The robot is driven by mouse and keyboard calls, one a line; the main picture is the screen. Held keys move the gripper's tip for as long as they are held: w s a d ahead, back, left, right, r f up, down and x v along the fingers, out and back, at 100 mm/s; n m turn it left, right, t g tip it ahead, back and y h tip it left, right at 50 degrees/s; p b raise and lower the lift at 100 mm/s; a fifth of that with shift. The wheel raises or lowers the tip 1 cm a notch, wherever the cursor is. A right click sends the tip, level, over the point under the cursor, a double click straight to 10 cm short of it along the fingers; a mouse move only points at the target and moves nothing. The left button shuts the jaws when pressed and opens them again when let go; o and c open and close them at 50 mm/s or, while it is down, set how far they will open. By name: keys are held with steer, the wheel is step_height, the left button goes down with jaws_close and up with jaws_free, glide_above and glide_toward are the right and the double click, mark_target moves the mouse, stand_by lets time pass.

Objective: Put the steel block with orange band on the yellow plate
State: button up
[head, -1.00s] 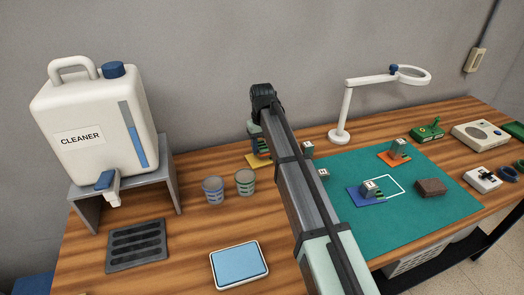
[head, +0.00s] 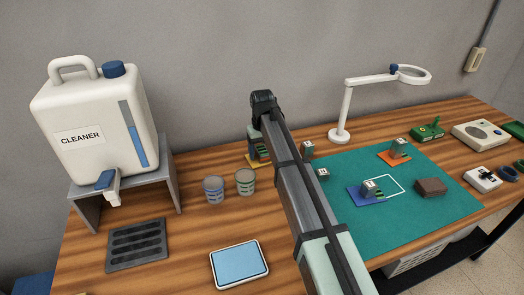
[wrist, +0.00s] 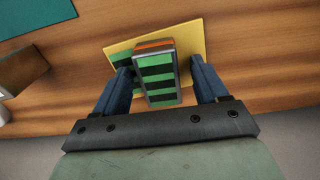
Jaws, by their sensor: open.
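The steel block with orange band (wrist: 158,78) shows in the wrist view, with green and dark stripes on its facing side and the orange band near its far end. It is over the yellow plate (wrist: 188,38) and appears to rest on it; its underside is hidden. My gripper (wrist: 163,88) is open, with one blue finger on each side of the block. The right finger has a small gap; contact on the left is unclear. In the head view the yellow plate (head: 254,160) lies at the back of the table, and my arm hides part of it.
A steel block (head: 308,149) and another (head: 323,173) stand right of my arm. Others sit by the orange plate (head: 401,159) and blue plate (head: 362,198) on the green mat (head: 420,225). A brown block (head: 431,187) is nearby. Two cups (head: 213,190) stand left.

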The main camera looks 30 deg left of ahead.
mark_target(262, 150)
steer(key=shift+r, duration=0.15)
step_height(262, 150, up, 12)
stand_by(0.6)
